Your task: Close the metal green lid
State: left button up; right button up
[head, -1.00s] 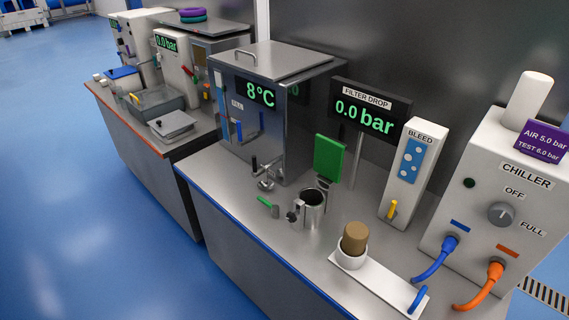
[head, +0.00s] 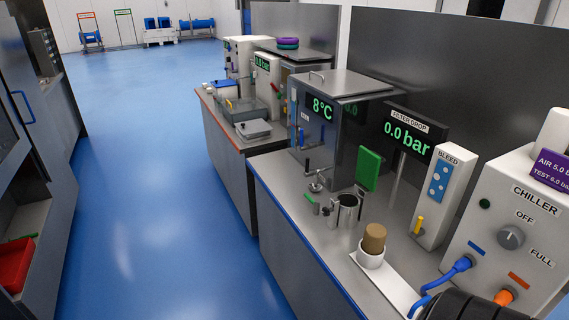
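A green square lid (head: 369,170) stands upright, swung open, behind a small round metal housing (head: 346,210) on the steel bench. The housing's open top faces up, and a small metal clamp sits at its left side. The lid's hinge is small and partly hidden behind the housing. Neither of my grippers shows clearly. A dark ribbed rounded shape at the bottom right edge seems to be part of my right arm.
A steel tank reading 8°C (head: 345,115) stands left of the lid. A pressure display (head: 408,130), bleed box (head: 444,190) and chiller (head: 520,225) stand right. A brown plug sits in a white cup (head: 370,258) in front. Blue floor is free left of the bench.

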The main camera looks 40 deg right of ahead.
aim_at(369, 162)
jog(key=k+l+u, duration=0.15)
jog(key=u, duration=0.25)
jog(key=k+u, duration=0.2)
jog(key=u, duration=0.2)
jog(key=k+u, duration=0.2)
jog(key=u, duration=0.2)
jog(key=k+l+u, duration=0.15)
jog(key=k, duration=0.25)
jog(key=k+l+u, duration=0.2)
jog(key=k, duration=0.2)
jog(key=k+l+z, duration=1.1)
jog(key=l+z, duration=0.15)
jog(key=k+l+z, duration=0.15)
jog(key=l+z, duration=0.15)
jog(key=l, duration=0.2)
jog(key=i+j+z, duration=0.15)
jog(key=j+z, duration=0.15)
jog(key=j, duration=0.8)
jog(key=j+z, duration=0.25)
jog(key=j, duration=0.8)
jog(key=i, duration=0.05)
